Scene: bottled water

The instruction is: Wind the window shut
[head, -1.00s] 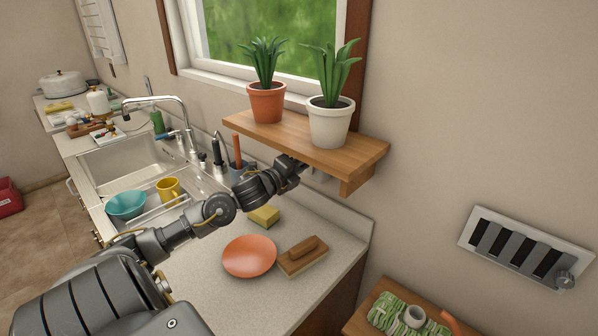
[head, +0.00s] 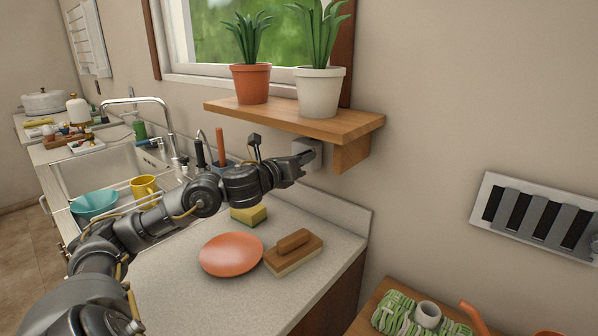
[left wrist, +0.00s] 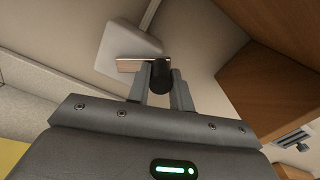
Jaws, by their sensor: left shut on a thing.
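The window (head: 250,38) is at the top of the head view, partly cut off and partly behind two plants; I cannot tell how far open it is. A white winder box (head: 314,158) is on the wall under the wooden shelf; it also shows in the left wrist view (left wrist: 122,48). A flat metal crank arm (left wrist: 128,65) with a black knob (left wrist: 161,76) sticks out from it. My left gripper (head: 308,157) reaches the box below the shelf. In the left wrist view its fingers (left wrist: 162,88) are shut on the black knob. My right gripper is not in view.
The wooden shelf (head: 345,124) with an orange pot (head: 251,84) and a white pot (head: 319,93) hangs just above my left gripper. An orange plate (head: 231,255), a brush (head: 294,252) and a sponge (head: 248,215) lie on the counter below. A vent (head: 535,217) is on the right wall.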

